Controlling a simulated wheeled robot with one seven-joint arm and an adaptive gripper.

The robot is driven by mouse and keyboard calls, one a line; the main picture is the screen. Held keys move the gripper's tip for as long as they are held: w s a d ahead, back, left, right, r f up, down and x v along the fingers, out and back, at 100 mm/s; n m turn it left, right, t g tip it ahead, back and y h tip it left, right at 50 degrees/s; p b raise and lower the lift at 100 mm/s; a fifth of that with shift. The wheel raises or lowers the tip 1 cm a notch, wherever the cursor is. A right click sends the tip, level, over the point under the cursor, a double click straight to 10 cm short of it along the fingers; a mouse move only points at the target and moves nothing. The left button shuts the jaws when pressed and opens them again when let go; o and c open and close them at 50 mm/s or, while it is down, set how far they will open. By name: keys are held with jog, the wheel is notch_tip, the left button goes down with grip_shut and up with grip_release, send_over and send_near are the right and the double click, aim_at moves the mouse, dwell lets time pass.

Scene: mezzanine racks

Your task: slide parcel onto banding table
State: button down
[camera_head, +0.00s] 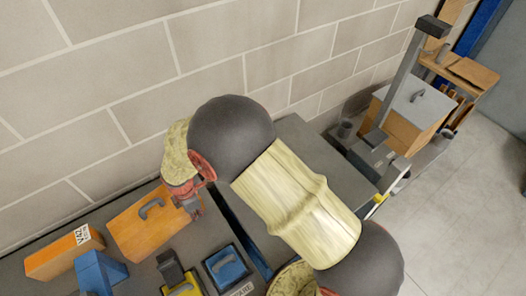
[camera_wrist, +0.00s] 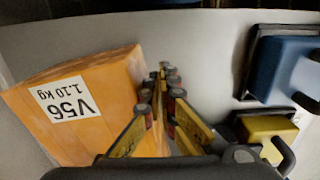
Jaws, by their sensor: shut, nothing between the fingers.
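An orange parcel (camera_head: 140,235) with a dark mark like a handle on top lies on the dark grey surface at the left in the head view. My gripper (camera_head: 192,210) is low at its right side. In the wrist view an orange parcel (camera_wrist: 85,110) labelled V56, 1.10 kg fills the left. My fingers (camera_wrist: 167,74) are closed together beside its right side, with nothing between them. Whether they touch it I cannot tell. A grey tabletop (camera_head: 318,155) lies beyond a dark gap, partly hidden by my arm. I cannot tell whether it is the banding table.
Another orange parcel (camera_head: 62,255) labelled V42 and a blue object (camera_head: 98,270) lie at the left. A blue item (camera_head: 228,268) and a yellow item (camera_head: 185,285) stand near my gripper. The block wall runs behind. A post-mounted machine (camera_head: 378,155) stands at the right.

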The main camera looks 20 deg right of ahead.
jog(key=shift+s+a, duration=0.2)
jog(key=shift+a, duration=0.5)
jog(key=shift+s+a, duration=0.2)
jog(key=shift+a, duration=0.55)
jog(key=shift+s+a, duration=0.2)
jog(key=shift+a, duration=0.5)
dwell(0.4)
jog(key=shift+d, duration=0.1)
jog(key=shift+w+d, duration=0.2)
jog(key=shift+d, duration=0.5)
jog(key=shift+w+d, duration=0.2)
jog(key=shift+d, duration=0.5)
notch_tip(320, 180, up, 13)
jog(key=p, duration=0.8)
jog(key=w+d+r+p, duration=0.2)
jog(key=w+d, duration=0.1)
jog(key=d, duration=0.6)
jog(key=f+b, duration=0.3)
jog(key=f, duration=0.2)
jog(key=f+b, duration=0.3)
jog(key=f, duration=0.2)
jog(key=f+b, duration=0.3)
jog(key=f, duration=0.2)
jog(key=shift+s+a, duration=0.15)
jog(key=shift+a, duration=0.15)
